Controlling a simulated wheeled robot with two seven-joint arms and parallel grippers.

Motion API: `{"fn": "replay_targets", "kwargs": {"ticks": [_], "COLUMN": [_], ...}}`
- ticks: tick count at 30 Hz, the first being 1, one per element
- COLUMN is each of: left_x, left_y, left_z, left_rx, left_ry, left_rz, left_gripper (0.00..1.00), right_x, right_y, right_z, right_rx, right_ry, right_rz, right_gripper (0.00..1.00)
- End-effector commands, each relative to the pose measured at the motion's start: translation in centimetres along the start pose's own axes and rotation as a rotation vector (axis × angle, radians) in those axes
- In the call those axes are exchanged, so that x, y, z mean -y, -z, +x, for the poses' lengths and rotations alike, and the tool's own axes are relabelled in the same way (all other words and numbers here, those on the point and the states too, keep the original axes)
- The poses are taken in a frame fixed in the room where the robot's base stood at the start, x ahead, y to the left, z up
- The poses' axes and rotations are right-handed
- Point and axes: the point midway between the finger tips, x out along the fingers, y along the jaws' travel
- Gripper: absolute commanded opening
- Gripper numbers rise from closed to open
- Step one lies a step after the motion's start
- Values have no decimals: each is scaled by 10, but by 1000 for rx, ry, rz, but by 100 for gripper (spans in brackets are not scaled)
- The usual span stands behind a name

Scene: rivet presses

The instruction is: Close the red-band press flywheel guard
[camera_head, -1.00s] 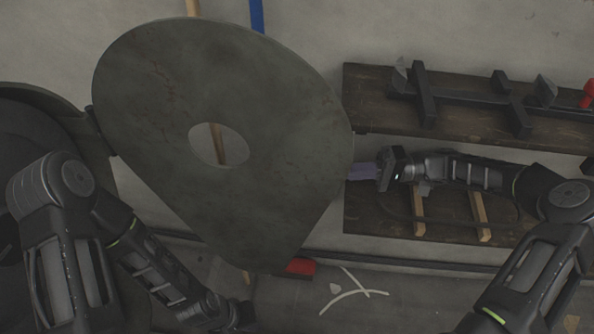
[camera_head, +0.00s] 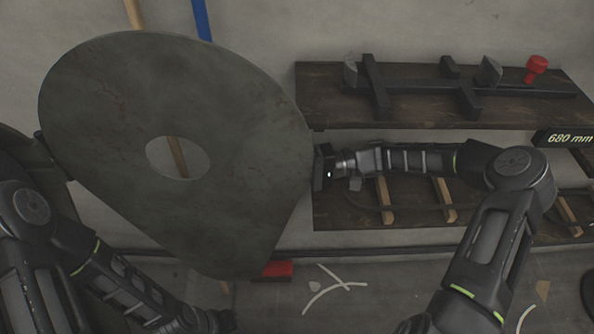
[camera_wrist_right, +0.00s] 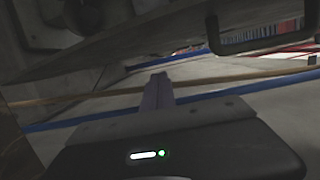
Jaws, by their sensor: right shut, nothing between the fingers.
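The flywheel guard (camera_head: 100,130) is a large grey-green teardrop plate with a round hole. It stands swung out from the dark press at the left edge, joined near a hinge (camera_head: 42,145). No red band shows on the press. My right gripper's body (camera_head: 325,168) is at the guard's right edge in the head view, its fingers hidden behind the plate. In the right wrist view the purple fingers (camera_wrist_right: 158,90) are shut and empty, below a grey plate (camera_wrist_right: 100,50) that looks like the guard. Contact cannot be told. My left gripper (camera_head: 222,321) is low, mostly cut off, its jaws unclear.
A dark wooden shelf (camera_head: 420,118) with black fixtures and a red knob (camera_head: 537,65) is at right, with a lower shelf (camera_head: 345,215) beneath my right forearm. A red object (camera_head: 277,269) lies below the guard. A dark handle (camera_wrist_right: 213,35) shows in the wrist view.

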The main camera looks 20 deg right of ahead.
Motion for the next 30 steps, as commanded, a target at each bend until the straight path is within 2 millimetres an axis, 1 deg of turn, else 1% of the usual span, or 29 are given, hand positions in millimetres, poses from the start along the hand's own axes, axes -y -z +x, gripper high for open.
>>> {"fn": "replay_targets", "kwargs": {"ticks": [1,4,6,9,12,17,30], "left_x": [0,0,-1,-1,-1,-1,-1], "left_y": [0,0,0,0,0,0,0], "left_z": [0,0,-2,-2,-3,-3,-2], "left_rx": [0,0,0,0,0,0,0], "left_ry": [0,0,0,0,0,0,0], "left_rz": [0,0,0,0,0,0,0], "left_gripper": [0,0,0,0,0,0,0], "right_x": [0,0,1,1,0,0,0], "right_y": [-1,0,-14,-27,-35,-39,-38], "right_z": [12,31,30,34,36,37,38], "right_rx": [4,2,-1,-1,-1,-1,-1], "right_ry": [2,1,0,0,-1,-1,-1], "right_rz": [0,0,3,2,0,0,0], "right_gripper": [0,0,0,0,0,0,0]}}
